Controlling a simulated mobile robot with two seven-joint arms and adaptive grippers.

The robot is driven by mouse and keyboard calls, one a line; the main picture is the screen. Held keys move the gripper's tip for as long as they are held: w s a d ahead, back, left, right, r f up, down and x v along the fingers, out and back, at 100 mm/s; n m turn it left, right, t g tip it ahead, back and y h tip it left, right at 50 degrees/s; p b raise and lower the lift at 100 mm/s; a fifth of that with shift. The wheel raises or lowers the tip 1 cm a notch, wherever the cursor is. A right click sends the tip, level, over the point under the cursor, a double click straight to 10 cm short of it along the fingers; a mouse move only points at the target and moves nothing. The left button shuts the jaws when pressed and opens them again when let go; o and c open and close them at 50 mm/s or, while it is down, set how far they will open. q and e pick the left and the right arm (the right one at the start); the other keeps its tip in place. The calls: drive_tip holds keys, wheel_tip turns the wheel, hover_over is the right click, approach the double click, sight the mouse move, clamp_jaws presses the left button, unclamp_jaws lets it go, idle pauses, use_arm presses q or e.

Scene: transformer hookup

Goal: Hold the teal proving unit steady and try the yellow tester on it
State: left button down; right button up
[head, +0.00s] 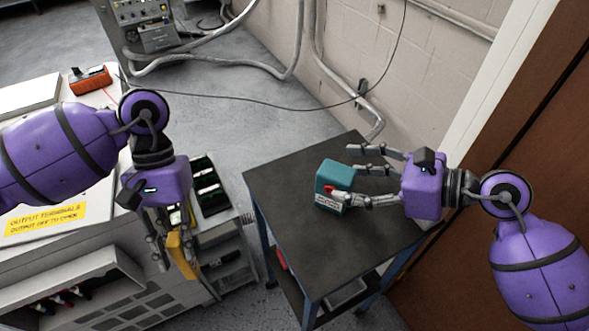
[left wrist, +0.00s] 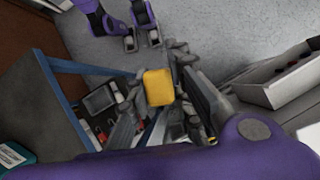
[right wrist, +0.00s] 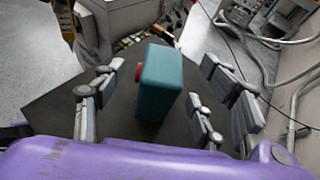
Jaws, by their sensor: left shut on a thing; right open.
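The teal proving unit (head: 336,176), a box with a red part on one face, stands on the dark-topped table (head: 285,240). My right gripper (head: 350,178) is open, with its fingers on either side of the unit. In the right wrist view the teal unit (right wrist: 163,85) stands between the spread fingers, with gaps visible on both sides. My left gripper (head: 176,258) is shut on the yellow tester (head: 181,256) and points down beside the grey cabinet, left of the table. The yellow tester (left wrist: 158,87) also shows between the fingers in the left wrist view.
The grey cabinet with a yellow label (head: 45,219) stands at left, with an orange device (head: 90,79) on top. A rack with dark slots (head: 208,186) is between cabinet and table. A control panel (head: 145,22) and conduits are behind. The table's front top is clear.

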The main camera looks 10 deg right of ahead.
sight(336, 176)
drive_tip(key=shift+x, duration=2)
drive_tip(key=shift+c, duration=0.3)
drive_tip(key=c, duration=1.4)
drive_tip(key=o, duration=1.2)
drive_tip(key=shift+o, duration=0.2)
drive_tip(key=c, duration=0.7)
